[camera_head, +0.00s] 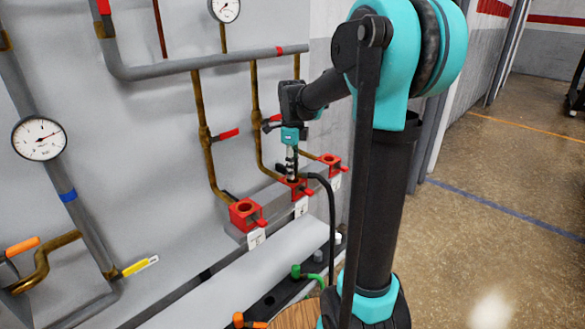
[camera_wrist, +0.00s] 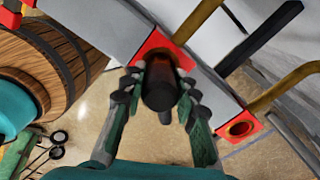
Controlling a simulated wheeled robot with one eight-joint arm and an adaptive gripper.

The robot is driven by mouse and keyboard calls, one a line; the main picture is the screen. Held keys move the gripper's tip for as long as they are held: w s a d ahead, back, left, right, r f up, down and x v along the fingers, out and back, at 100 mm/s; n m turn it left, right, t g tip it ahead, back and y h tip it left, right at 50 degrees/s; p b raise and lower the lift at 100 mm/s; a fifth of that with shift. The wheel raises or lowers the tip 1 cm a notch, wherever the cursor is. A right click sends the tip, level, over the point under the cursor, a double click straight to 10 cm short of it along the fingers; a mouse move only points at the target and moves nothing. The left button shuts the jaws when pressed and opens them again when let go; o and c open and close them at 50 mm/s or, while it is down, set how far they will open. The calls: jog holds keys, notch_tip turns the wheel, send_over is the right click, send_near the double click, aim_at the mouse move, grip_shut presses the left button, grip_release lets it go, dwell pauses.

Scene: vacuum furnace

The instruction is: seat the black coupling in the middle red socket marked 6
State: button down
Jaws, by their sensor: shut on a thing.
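My gripper (camera_head: 291,152) points down over the middle red socket (camera_head: 299,191) on the grey ledge. In the wrist view my gripper (camera_wrist: 160,100) has its two fingers closed on either side of the black coupling (camera_wrist: 160,88). The coupling's far end meets the red middle socket (camera_wrist: 157,43) in that view, and it covers part of the opening. The coupling looks roughly upright in the head view. I cannot tell how deep it sits. The number on the socket's white tag (camera_head: 301,207) is too small to read.
Red sockets flank the middle one, at left (camera_head: 246,214) and right (camera_head: 332,162). Brass pipes (camera_head: 203,130) run down the wall close behind. A black hose (camera_head: 331,215) hangs beside the middle socket. A wooden barrel (camera_wrist: 72,60) stands near the ledge.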

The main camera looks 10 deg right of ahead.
jog(key=shift+f, duration=0.1)
jog(key=c, duration=1.1)
grip_release()
notch_tip(320, 180, up, 12)
